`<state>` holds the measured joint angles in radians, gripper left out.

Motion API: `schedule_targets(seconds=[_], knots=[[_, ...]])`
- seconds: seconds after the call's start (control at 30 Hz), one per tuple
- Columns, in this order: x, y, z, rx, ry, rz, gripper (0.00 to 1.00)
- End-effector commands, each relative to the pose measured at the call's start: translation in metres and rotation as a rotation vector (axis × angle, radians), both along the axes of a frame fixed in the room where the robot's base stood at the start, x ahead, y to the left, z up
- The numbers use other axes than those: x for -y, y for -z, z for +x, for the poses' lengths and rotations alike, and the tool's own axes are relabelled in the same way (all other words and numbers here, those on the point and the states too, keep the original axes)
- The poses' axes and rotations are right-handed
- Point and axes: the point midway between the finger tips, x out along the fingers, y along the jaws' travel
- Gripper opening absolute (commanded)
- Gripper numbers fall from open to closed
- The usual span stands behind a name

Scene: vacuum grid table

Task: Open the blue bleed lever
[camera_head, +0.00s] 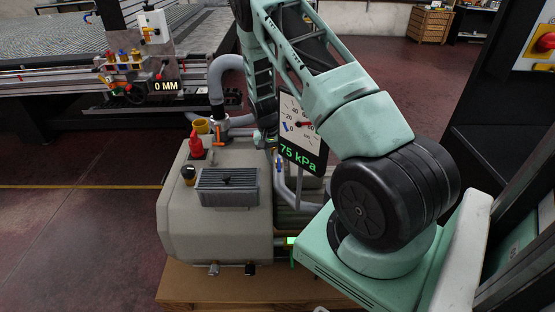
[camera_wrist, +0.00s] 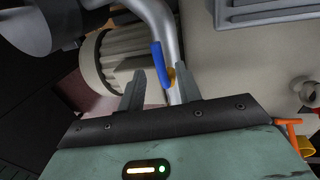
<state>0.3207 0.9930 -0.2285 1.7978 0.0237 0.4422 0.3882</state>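The blue bleed lever (camera_wrist: 158,65) shows in the wrist view, lying along a grey pipe (camera_wrist: 160,22) beside a brass-coloured fitting (camera_wrist: 171,76). My gripper (camera_wrist: 161,76) is open, with one finger on each side of the lever in the picture. In the head view a small blue piece (camera_head: 280,164) shows beside the pump housing, probably the same lever.
A beige pump unit (camera_head: 215,228) stands on a wooden base, with a red knob (camera_head: 196,143) and an orange lever (camera_head: 218,134) on top. A gauge (camera_head: 300,135) reads 75 kPa close to my arm. A ribbed motor (camera_wrist: 108,65) sits left of the pipe.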

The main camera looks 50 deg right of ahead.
Motion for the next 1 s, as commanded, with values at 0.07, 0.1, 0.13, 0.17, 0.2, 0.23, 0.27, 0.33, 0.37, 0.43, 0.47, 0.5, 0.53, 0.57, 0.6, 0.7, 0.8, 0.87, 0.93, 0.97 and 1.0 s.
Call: schedule_targets(seconds=[0.07,0.1,0.13,0.17,0.2,0.23,0.27,0.33,0.37,0.43,0.47,0.5,0.53,0.57,0.6,0.7,0.8,0.87,0.93,0.97,1.0], knots=[[0.001,0.008,-0.001,-0.001,0.0,0.001,0.34],[0.001,0.011,-0.002,0.0,0.0,0.0,0.34],[0.001,0.012,-0.002,0.0,0.0,0.0,0.34],[0.002,0.014,-0.002,0.0,-0.001,0.0,0.34],[0.002,0.015,-0.002,0.0,-0.001,0.0,0.34],[0.002,0.016,-0.002,0.0,-0.001,0.0,0.34],[0.002,0.017,-0.003,0.0,-0.001,0.0,0.34],[0.002,0.017,-0.002,0.0,-0.001,0.0,0.34],[0.002,0.017,-0.002,0.001,-0.001,-0.001,0.34],[0.002,0.017,-0.002,0.001,-0.001,-0.001,0.34],[0.002,0.017,-0.002,0.001,-0.001,-0.001,0.34],[0.002,0.017,-0.002,0.001,-0.001,-0.001,0.31],[0.002,0.017,-0.002,0.001,-0.001,-0.001,0.23],[0.002,0.017,-0.002,0.001,-0.001,-0.001,0.15],[0.002,0.017,-0.002,0.001,-0.001,-0.001,0.04],[0.002,0.016,-0.002,0.001,-0.001,-0.001,0.0],[0.002,0.016,-0.002,0.0,0.0,0.0,0.0],[0.002,0.016,-0.002,0.001,0.004,-0.001,0.0],[0.002,0.016,-0.002,0.0,0.013,0.0,0.0],[0.002,0.016,-0.002,0.0,0.019,0.0,0.0],[0.001,0.017,-0.001,0.0,0.032,0.0,0.0]])
